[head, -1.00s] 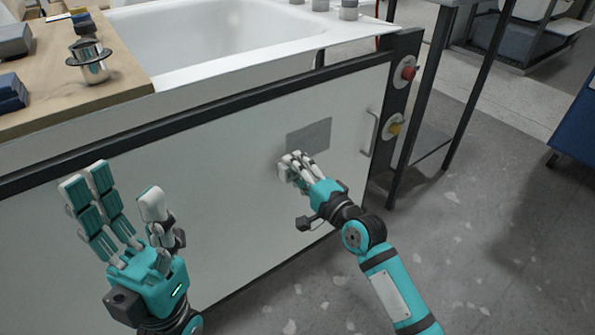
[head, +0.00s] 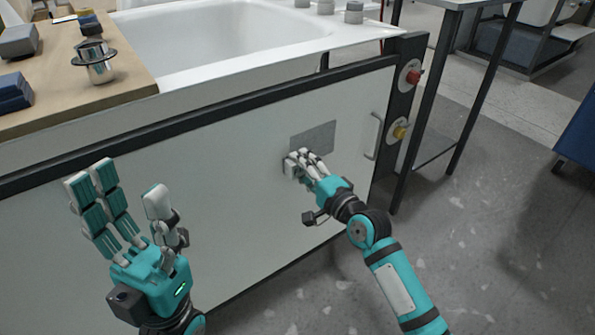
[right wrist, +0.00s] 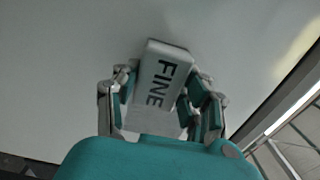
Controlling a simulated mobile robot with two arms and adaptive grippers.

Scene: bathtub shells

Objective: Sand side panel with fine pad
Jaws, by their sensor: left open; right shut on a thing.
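The white side panel (head: 230,185) of the bathtub fills the middle of the head view. A grey rectangular patch (head: 318,135) shows on it near the handle. My right gripper (head: 298,162) is at the panel, just below and left of the patch. In the right wrist view it is shut on a light grey block marked FINE, the fine pad (right wrist: 162,85), with fingers on both sides. The pad lies against or very close to the panel; I cannot tell which. My left gripper (head: 125,205) is open and empty, fingers up, in front of the panel's left part.
A wooden board (head: 90,95) on the tub (head: 220,45) holds a metal cup (head: 97,62), a grey block (head: 18,41) and a blue block (head: 13,92). A handle (head: 374,135) and red button (head: 413,76) are at the panel's right. A dark-legged table stands beyond.

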